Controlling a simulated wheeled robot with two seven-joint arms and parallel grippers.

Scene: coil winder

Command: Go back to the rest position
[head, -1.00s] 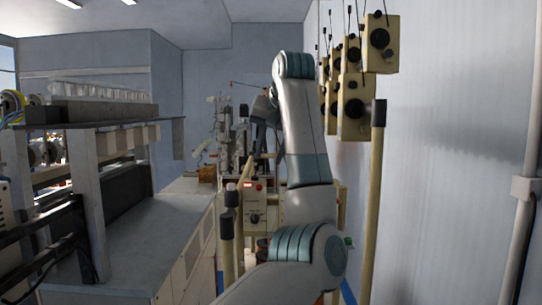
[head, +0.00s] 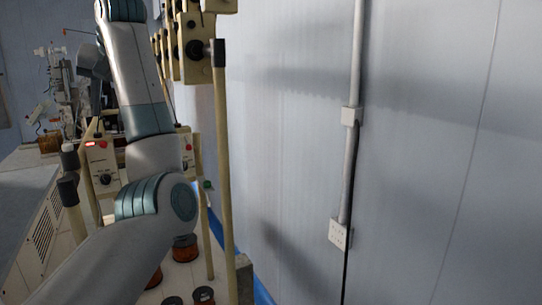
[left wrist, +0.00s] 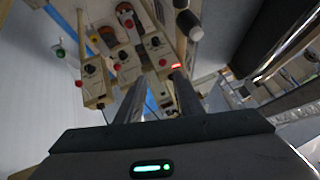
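My left arm rises through the left part of the head view and bends over at the top. My left gripper (head: 95,68) shows there as a dark shape beyond the arm, partly hidden by it. In the left wrist view the two fingers of the left gripper (left wrist: 154,88) stand apart with nothing held between them. The winder's cream control boxes with dark knobs (left wrist: 92,70) appear beyond the fingers. My right gripper is in neither view.
A cream post (head: 222,170) stands just right of my left arm. A copper-coloured spool (head: 185,248) sits low behind the arm. The pale wall (head: 430,150) fills the right side, with a conduit and a white socket box (head: 339,233). A grey bench (head: 28,190) is at the left.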

